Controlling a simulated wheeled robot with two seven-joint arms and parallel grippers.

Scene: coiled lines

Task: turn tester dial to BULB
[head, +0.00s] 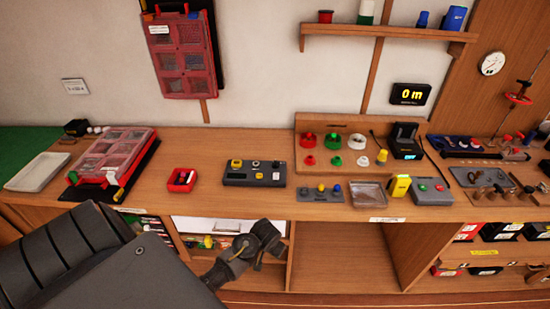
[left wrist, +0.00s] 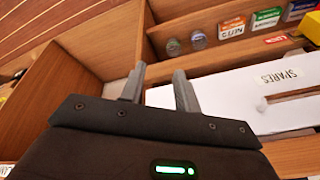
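A dark grey control box (head: 252,173) with yellow and dark knobs sits on the bench, in the middle of the head view. It looks like the tester, but its lettering is too small to read, so I cannot tell where the dial points. My left gripper (head: 262,240) is below and in front of the bench edge, apart from the box. In the left wrist view my left gripper (left wrist: 158,88) has its two grey fingers apart with nothing between them. The box does not show in that view. My right gripper is in neither view.
A small red bin (head: 182,180) stands left of the box. A wooden stand with coloured caps (head: 334,146) and a grey button box (head: 430,191) are to the right. A white drawer labelled SPARES (left wrist: 230,112) and open shelves lie below the bench top.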

